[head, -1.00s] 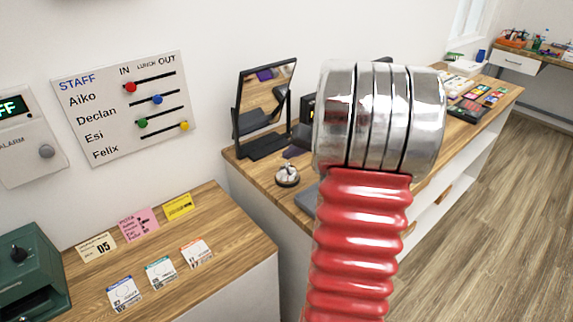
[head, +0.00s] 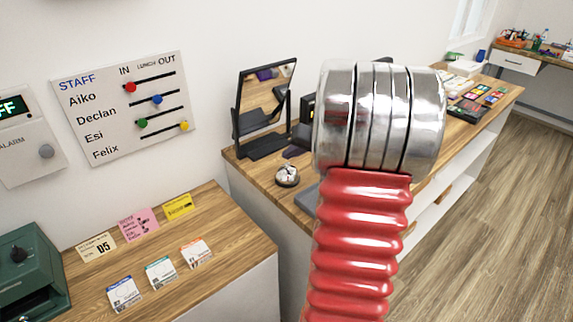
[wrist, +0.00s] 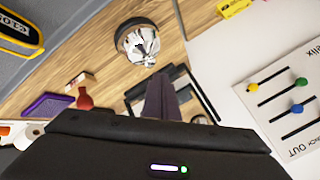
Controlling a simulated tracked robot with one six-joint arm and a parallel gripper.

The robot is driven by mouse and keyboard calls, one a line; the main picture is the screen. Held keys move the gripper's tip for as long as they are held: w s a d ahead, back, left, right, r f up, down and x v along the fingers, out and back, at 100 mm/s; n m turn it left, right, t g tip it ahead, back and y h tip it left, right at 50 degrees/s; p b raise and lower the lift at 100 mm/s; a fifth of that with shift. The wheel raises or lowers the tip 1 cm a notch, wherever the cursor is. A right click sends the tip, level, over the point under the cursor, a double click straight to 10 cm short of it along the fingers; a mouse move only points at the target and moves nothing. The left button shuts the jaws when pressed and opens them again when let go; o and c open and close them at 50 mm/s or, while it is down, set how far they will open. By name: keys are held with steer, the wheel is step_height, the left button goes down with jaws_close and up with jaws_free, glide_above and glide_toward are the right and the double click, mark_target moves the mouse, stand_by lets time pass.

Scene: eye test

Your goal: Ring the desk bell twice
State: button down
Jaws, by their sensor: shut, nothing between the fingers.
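The desk bell (head: 287,176) is a small silver dome on a dark base. It stands on the wooden counter in front of the black-framed mirror. In the wrist view the bell (wrist: 138,43) is at the top, left of centre, fully in sight. My gripper (wrist: 160,82) shows at the bottom middle of the wrist view, its dark fingers shut and empty. The fingertips appear below the bell in that picture, apart from it. In the head view my red and silver arm hides most of the gripper.
The mirror (head: 265,100) stands close behind the bell. The staff board (head: 125,107) hangs on the wall to the left. A lower desk (head: 215,240) with cards is at front left. In the wrist view a purple item (wrist: 47,105) and a red bottle (wrist: 85,98) lie left of the gripper.

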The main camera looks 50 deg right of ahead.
steer(key=shift+f, duration=0.1)
steer(key=shift+f, duration=0.3)
steer(key=shift+f, duration=0.45)
stand_by(1.0)
steer(key=shift+r, duration=0.9)
steer(key=shift+r, duration=0.15)
step_height(320, 180, up, 5)
steer(key=shift+f, duration=0.15)
stand_by(0.6)
stand_by(2.4)
